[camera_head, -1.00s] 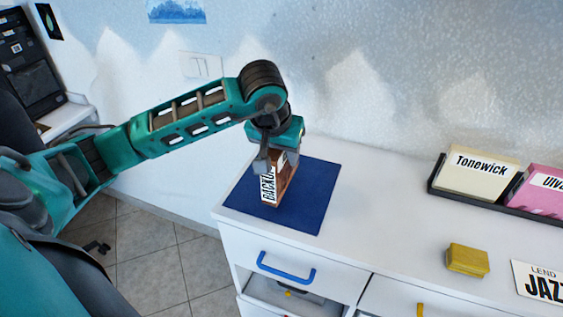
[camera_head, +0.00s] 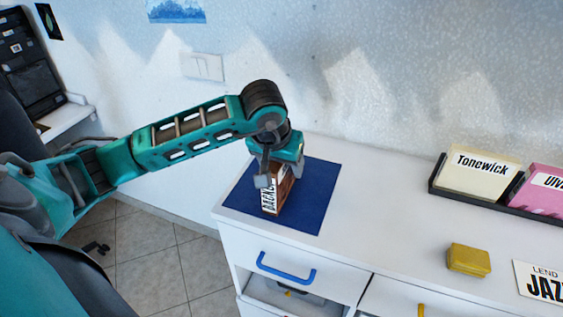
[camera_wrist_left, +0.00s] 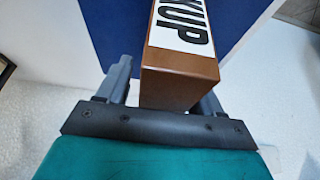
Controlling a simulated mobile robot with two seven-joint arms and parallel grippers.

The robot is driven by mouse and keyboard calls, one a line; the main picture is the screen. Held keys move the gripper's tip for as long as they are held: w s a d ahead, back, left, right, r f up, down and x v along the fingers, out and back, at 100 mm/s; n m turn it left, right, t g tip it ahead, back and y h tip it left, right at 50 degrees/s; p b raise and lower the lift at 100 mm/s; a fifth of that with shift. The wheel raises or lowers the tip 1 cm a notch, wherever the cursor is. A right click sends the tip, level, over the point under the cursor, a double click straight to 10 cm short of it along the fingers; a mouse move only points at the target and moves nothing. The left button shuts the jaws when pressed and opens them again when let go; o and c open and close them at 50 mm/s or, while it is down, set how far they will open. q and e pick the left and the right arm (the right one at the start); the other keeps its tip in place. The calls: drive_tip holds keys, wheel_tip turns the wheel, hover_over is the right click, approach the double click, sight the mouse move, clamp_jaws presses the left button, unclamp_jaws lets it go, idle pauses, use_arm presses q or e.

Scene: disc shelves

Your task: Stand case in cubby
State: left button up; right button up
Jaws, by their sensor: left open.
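A brown case (camera_head: 284,187) with a white label stands upright on the dark blue mat (camera_head: 317,190) on the white cabinet top. In the left wrist view the case (camera_wrist_left: 178,75) shows its brown end and a label reading "KUP". My left gripper (camera_head: 276,172) is above it, pointing down, with its fingers open. In the left wrist view the fingers of the left gripper (camera_wrist_left: 165,95) are on either side of the case, with a visible gap at the left finger. The far finger is hidden in the head view. My right gripper is not in view. I cannot make out a cubby for certain.
A black tray (camera_head: 434,187) at the right holds a cream card (camera_head: 478,178) marked "Tonewick" and a pink one (camera_head: 540,190). A yellow block (camera_head: 468,260) and a "JAZZ" sign (camera_head: 541,284) lie nearer. A blue drawer handle (camera_head: 287,274) is below the mat.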

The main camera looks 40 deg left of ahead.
use_arm(q)
drive_tip(key=shift+r, duration=0.15)
drive_tip(key=p+v, duration=0.1)
drive_tip(key=v, duration=1.1)
drive_tip(key=shift+a, duration=0.1)
